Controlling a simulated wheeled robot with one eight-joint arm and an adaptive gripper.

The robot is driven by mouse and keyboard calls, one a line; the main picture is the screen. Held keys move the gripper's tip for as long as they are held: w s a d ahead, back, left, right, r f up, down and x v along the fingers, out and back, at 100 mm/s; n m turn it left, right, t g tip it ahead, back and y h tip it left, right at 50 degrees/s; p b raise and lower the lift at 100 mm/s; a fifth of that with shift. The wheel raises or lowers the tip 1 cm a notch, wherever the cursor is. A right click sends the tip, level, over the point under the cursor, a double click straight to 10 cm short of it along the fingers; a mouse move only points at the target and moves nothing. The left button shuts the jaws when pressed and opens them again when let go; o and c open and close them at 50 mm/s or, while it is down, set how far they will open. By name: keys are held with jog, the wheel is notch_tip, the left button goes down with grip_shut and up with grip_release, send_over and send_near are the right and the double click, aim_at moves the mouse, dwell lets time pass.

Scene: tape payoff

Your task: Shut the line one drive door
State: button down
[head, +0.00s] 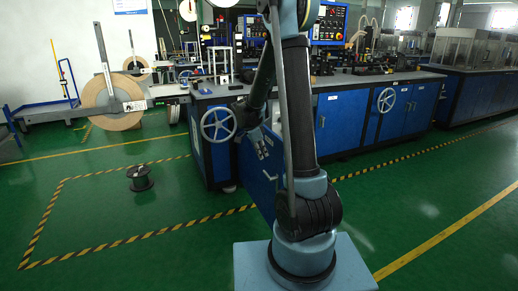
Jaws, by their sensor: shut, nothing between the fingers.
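The line one machine is a long blue cabinet with a grey top at the centre. A blue door (262,187) on its front stands out from the cabinet face, at an angle towards me, so it looks open. My arm hides its right part and the opening behind it. My gripper (262,150) points down at the upper part of this door, near its top edge. It is shut with nothing in it. I cannot tell whether it touches the door.
A handwheel (218,124) sticks out from the cabinet left of my gripper. A large tape reel (112,103) hangs at the left. The floor at the front left is clear.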

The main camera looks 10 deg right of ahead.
jog(key=shift+w+d+f, duration=0.2)
jog(key=shift+d+f, duration=0.05)
jog(key=shift+d, duration=0.5)
jog(key=shift+w+d+f, duration=0.2)
jog(key=shift+d+f, duration=0.05)
jog(key=shift+d, duration=0.5)
jog(key=shift+w+d+f, duration=0.2)
jog(key=shift+d+f, duration=0.05)
jog(key=shift+d, duration=0.5)
